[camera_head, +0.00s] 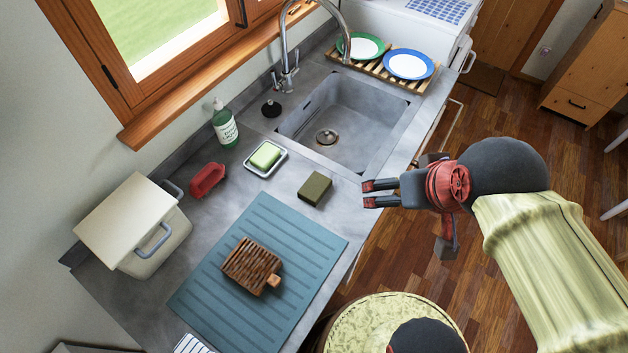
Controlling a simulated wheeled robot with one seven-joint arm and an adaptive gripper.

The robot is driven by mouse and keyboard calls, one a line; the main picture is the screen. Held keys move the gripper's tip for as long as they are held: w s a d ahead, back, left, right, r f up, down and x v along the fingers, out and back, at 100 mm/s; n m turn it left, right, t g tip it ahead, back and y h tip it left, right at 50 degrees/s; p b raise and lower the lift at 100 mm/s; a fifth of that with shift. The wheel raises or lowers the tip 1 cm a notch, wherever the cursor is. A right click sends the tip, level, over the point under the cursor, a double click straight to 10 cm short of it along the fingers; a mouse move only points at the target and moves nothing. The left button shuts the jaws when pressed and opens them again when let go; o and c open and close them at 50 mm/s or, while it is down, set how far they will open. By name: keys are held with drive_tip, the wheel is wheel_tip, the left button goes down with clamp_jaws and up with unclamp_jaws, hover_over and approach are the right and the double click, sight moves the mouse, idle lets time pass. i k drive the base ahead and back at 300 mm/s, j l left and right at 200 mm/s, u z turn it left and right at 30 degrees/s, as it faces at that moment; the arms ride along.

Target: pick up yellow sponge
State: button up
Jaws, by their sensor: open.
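An olive-yellow block that looks like the sponge (315,188) lies flat on the grey counter, between the sink and the blue-green mat. My gripper (368,193) is to the right of it, near the counter's front edge. A clear gap shows between the fingertips and the block. I cannot tell the gripper's height above the counter. A pale green bar (265,155) sits in a white dish (283,159) behind the block.
The sink (345,125) and tap (285,50) are behind. A green bottle (225,125), a red object (207,180) and a lidded cream bin (150,245) stand along the wall side. A slatted wooden item (252,266) lies on the mat (215,300). Plates (408,64) rest on a rack.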

sight(313, 191)
drive_tip(key=i+l, duration=0.15)
drive_tip(key=i+l+u, duration=0.15)
drive_tip(key=u, duration=0.3)
drive_tip(key=i+l+u, duration=0.1)
drive_tip(key=l+u, duration=0.2)
drive_tip(key=u, duration=0.9)
